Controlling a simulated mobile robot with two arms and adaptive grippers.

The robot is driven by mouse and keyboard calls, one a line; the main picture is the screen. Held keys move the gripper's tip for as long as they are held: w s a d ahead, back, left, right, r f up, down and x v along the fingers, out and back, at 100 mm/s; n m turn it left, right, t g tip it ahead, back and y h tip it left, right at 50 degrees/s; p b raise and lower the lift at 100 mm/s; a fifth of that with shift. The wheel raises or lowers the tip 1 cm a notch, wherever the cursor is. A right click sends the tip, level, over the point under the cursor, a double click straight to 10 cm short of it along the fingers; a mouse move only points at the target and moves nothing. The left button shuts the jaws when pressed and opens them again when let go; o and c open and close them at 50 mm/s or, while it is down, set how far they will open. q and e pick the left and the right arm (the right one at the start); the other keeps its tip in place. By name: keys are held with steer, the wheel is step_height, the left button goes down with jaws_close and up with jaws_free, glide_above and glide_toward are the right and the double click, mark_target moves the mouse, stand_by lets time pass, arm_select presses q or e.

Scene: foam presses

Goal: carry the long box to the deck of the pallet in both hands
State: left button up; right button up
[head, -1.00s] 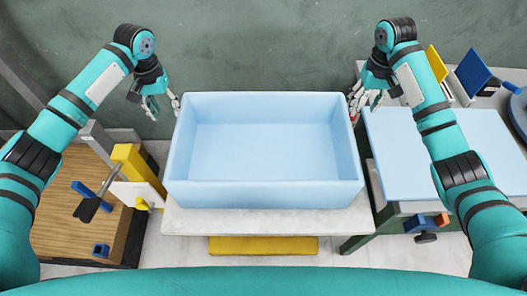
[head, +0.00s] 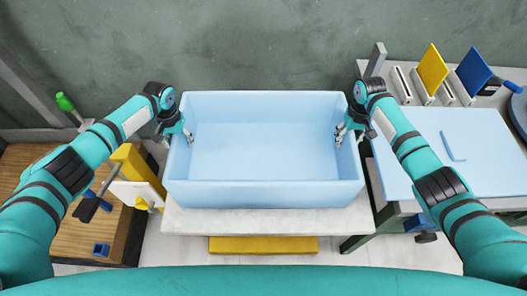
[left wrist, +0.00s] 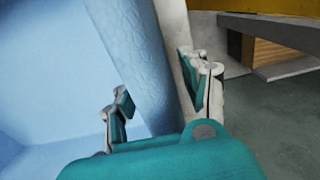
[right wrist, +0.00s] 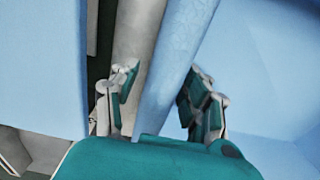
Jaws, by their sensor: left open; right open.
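The long box (head: 275,150) is a pale blue, open-topped, empty foam box lying level on a white-topped table (head: 270,221). My left gripper (head: 178,134) is open at the box's left wall, with one finger inside and one outside; the left wrist view shows the wall (left wrist: 155,70) between the spread fingers. My right gripper (head: 349,133) is open astride the right wall, which also runs between its fingers in the right wrist view (right wrist: 172,75). I cannot make out a pallet in these views.
A wood-topped bench (head: 50,225) with a yellow fixture (head: 136,168) stands left. On the right is a bench with a pale blue sheet (head: 430,160), a yellow panel (head: 432,69) and a blue panel (head: 473,72). A yellow block (head: 263,245) lies low in front.

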arm_select(q)
steer(key=shift+f, duration=0.4)
arm_select(e)
steer(key=shift+f, duration=0.35)
arm_select(q)
jaws_close()
arm_select(e)
jaws_close()
arm_select(q)
steer(key=shift+r, duration=0.1)
